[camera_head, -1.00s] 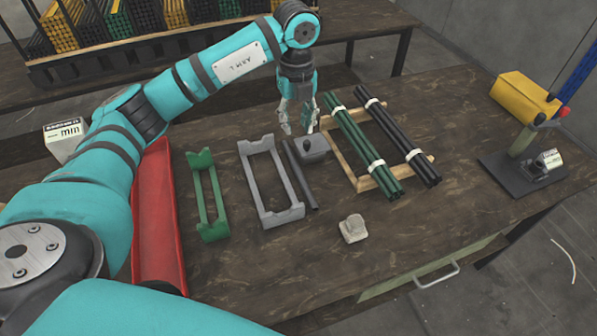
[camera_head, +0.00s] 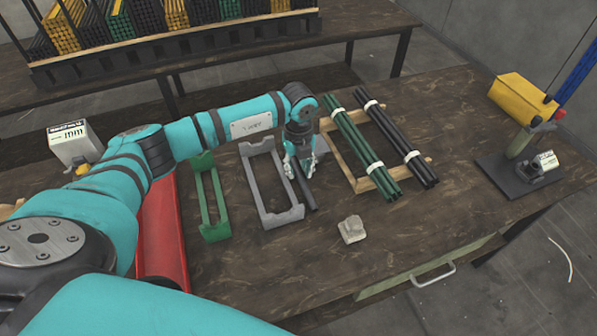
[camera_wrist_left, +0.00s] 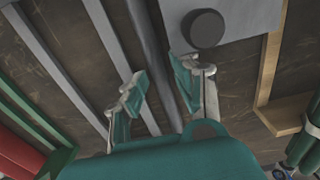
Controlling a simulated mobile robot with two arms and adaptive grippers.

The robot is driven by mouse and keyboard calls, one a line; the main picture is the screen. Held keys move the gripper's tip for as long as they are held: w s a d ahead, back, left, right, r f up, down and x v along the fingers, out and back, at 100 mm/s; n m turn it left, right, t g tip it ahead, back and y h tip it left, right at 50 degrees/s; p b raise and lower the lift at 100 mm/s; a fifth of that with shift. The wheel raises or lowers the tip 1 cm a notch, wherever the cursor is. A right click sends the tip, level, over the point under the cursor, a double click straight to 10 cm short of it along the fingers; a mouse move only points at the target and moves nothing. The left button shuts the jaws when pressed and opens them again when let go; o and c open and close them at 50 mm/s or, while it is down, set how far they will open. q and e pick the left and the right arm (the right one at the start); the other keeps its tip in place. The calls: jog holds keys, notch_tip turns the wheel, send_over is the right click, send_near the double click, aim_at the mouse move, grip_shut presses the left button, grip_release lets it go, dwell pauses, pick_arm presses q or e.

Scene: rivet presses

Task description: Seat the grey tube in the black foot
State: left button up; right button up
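The grey tube (camera_head: 307,193) lies on the table just right of the grey cradle (camera_head: 279,217). In the left wrist view the tube (camera_wrist_left: 152,55) runs between the two fingers of my left gripper (camera_wrist_left: 165,92). That gripper (camera_head: 301,172) is open, low over the tube, one finger on each side; I see no contact. The black foot (camera_wrist_left: 203,28) shows as a dark round piece at the grey block (camera_wrist_left: 245,14), just beyond the right finger. In the head view my gripper hides the foot. My right gripper is not in view.
A green cradle (camera_head: 209,232) and a red tray (camera_head: 163,238) stand to the left. A wooden rack (camera_head: 343,163) with green and dark tube bundles is close on the right. A pale lump (camera_head: 352,229) lies in front. A press (camera_head: 520,180) stands far right.

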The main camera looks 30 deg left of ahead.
pick_arm(q)
jog(key=shift+f, duration=0.35)
jog(key=shift+c, duration=0.4)
grip_shut()
jog(key=shift+r, duration=0.15)
